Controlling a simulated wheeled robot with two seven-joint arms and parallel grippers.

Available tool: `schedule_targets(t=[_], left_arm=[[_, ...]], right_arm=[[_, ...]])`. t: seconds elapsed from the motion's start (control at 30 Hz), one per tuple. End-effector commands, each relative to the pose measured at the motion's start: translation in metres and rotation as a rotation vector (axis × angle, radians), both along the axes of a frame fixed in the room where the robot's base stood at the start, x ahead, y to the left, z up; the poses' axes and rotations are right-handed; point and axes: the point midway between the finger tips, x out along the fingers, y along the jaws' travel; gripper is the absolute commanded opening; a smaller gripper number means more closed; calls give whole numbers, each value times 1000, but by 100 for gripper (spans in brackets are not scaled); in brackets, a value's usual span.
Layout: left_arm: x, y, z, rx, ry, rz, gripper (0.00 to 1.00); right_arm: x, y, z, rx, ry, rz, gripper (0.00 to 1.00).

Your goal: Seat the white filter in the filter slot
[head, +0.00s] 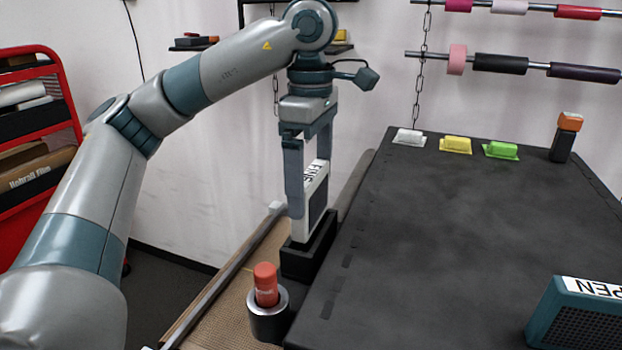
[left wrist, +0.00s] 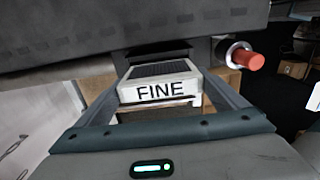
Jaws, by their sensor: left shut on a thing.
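The white filter (head: 316,193), lettered FINE, stands upright between the fingers of my left gripper (head: 310,185). The gripper is shut on it, pointing down. In the left wrist view the filter (left wrist: 158,90) shows its white lettered edge and dark mesh face between the two fingers (left wrist: 160,85). Its lower end meets a black slotted block (head: 310,257) at the table's left side. I cannot tell how deep it sits in that block, or whether the block is the filter slot. My right gripper is not in view.
An orange-red cylinder stands in a metal cup (head: 268,322) just in front of the block. A teal box lettered PEN (head: 572,318) is at the right. White, yellow and green pieces (head: 456,146) line the dark table's back. The table's middle is clear.

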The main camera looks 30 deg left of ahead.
Motion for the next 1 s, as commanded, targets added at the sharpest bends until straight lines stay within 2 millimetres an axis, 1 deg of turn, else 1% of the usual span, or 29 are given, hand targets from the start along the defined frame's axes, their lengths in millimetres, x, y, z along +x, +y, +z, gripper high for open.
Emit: schedule_targets(t=[1.0], left_arm=[[0, 0, -20, 0, -1, 0, 64]], right_arm=[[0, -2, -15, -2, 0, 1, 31]])
